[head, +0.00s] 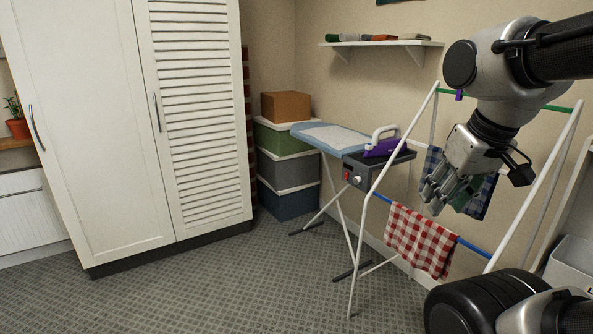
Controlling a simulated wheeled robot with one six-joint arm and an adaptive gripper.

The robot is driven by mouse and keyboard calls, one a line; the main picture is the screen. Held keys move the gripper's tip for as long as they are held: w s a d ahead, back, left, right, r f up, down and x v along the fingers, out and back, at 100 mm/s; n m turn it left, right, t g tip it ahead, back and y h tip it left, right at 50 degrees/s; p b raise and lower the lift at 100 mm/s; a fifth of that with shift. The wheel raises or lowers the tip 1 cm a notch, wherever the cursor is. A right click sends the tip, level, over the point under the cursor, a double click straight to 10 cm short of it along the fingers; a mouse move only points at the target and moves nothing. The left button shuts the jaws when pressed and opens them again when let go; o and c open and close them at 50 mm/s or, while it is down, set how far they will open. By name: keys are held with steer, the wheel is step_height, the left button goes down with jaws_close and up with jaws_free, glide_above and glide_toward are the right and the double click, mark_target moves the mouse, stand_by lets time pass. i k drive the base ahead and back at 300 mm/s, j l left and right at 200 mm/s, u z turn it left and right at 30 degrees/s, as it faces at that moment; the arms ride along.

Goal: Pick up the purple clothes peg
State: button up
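A small purple clothes peg (459,95) hangs on the green top rail (452,92) of the white drying rack, just left of my arm's grey joint. Its upper part is hard to make out. My gripper (442,200) points down and to the left, below the peg and in front of a dark blue checked cloth (487,196). A green patch shows beside the fingers; I cannot tell what it is. The gap between the fingertips is unclear at this angle.
A red checked cloth (420,241) hangs on the rack's blue lower rail (472,247). An ironing board (330,138) with a purple iron (382,148) stands behind the rack. Stacked boxes (290,175) and a white wardrobe (110,130) stand left. The carpet in front is clear.

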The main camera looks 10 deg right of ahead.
mark_target(458, 98)
steer(key=i+j+z, duration=0.15)
steer(key=i+z, duration=0.25)
steer(key=i+j+z, duration=0.2)
steer(key=z, duration=0.2)
steer(key=i+j+z, duration=0.25)
steer(key=j+z, duration=0.15)
steer(key=i+j+z, duration=0.2)
steer(key=j+z, duration=0.2)
